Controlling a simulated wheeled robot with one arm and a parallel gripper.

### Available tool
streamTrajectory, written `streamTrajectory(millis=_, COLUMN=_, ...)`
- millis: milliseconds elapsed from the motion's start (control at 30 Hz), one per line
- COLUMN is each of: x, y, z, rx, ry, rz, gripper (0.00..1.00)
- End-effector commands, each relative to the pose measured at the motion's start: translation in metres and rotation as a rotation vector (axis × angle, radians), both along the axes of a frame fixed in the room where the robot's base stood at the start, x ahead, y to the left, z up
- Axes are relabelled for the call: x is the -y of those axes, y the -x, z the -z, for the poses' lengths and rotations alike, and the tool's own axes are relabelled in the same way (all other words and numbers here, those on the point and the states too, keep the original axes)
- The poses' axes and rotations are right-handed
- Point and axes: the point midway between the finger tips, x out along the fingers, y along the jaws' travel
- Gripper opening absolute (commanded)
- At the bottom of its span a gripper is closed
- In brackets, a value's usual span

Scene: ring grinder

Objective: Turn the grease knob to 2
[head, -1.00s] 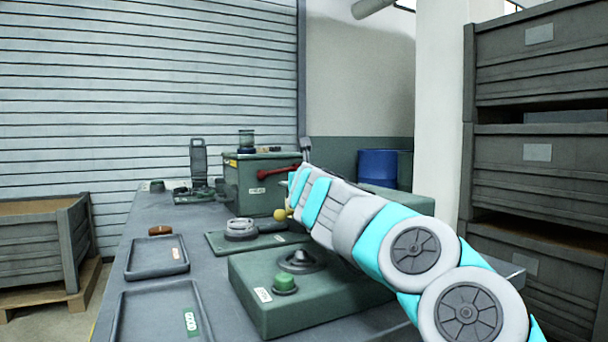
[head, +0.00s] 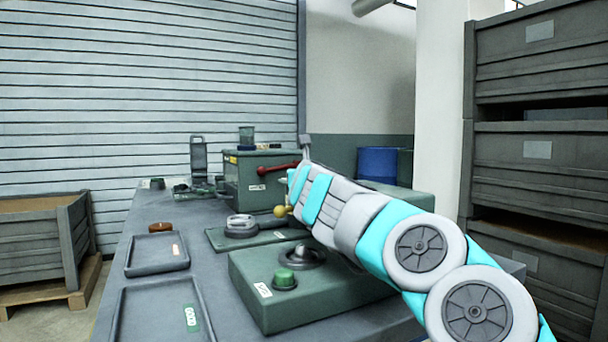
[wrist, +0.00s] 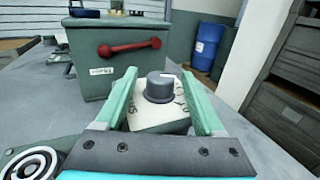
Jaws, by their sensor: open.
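The grease knob (wrist: 159,88) is a dark grey round cap on a pale dial plate (wrist: 150,121) with dark printed marks. It shows in the wrist view, with a small white mark at the top edge of the cap. The marks are partly hidden and too small to read surely. My gripper (wrist: 160,74) is open, with one green finger to the left of the knob and one to the right. Gaps show between the knob and both fingers. In the head view my arm hides the knob and the fingers.
A green box with a red lever (head: 279,168) stands beyond the knob. A green block with a green button (head: 285,278) and a plate with a grey ring (head: 241,226) stand on the bench. Trays (head: 157,254) lie left. A blue drum (head: 377,164) stands behind.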

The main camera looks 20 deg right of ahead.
Motion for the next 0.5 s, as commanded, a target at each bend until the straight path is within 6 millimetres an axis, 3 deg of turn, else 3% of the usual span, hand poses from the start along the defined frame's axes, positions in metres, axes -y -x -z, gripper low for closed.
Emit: streamTrajectory(millis=500, x=-0.023, y=0.056, z=0.0, rx=0.002, ry=0.0, rz=-0.005, gripper=0.7)
